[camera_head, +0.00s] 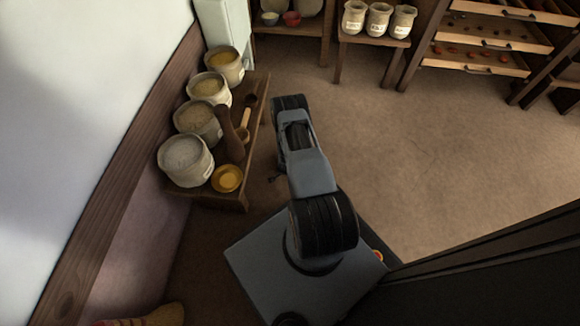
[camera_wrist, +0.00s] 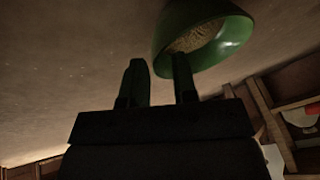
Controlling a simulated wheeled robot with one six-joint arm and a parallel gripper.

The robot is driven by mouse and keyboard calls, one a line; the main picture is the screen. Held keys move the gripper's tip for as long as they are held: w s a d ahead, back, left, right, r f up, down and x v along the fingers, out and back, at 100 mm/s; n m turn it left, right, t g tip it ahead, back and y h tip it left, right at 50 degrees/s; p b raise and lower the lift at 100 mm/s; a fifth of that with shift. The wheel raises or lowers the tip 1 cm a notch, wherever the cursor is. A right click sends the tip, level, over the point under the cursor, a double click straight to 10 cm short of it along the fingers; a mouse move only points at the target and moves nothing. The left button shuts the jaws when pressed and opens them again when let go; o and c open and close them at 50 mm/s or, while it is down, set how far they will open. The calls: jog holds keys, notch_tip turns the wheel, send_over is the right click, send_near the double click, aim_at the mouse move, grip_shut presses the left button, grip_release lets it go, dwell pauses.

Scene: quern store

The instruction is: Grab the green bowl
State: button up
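The green bowl (camera_wrist: 235,35) shows at the top of the wrist view, just right of centre and partly cut by the frame edge. Its brownish mouth faces the lower right of the picture. My gripper (camera_wrist: 160,66) has its two dark fingers apart with a gap between them. The right finger overlaps the bowl's left side; the left finger lies just outside it. I cannot tell whether either finger touches the bowl. In the head view, the green bowl and my fingertips are not visible; my arm covers part of the floor there.
A low wooden bench (camera_head: 258,95) with several grain tubs and a yellow bowl (camera_head: 227,178) stands left of my arm. A stool (camera_head: 370,41) with three jars and a drawer rack (camera_head: 490,40) stand at the back. The floor (camera_head: 420,140) to the right is clear.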

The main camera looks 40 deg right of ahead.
jog(key=b+x, duration=0.1)
jog(key=x, duration=0.1)
jog(key=b+x, duration=0.1)
jog(key=x, duration=0.1)
jog(key=shift+s+d+b, duration=0.15)
jog(key=shift+s+b, duration=0.05)
jog(key=shift+b, duration=0.1)
jog(key=shift+w+d+f+b, duration=0.2)
jog(key=shift+d+f+b, duration=0.1)
jog(key=shift+f, duration=0.15)
jog(key=shift+c, duration=0.3)
grip_shut()
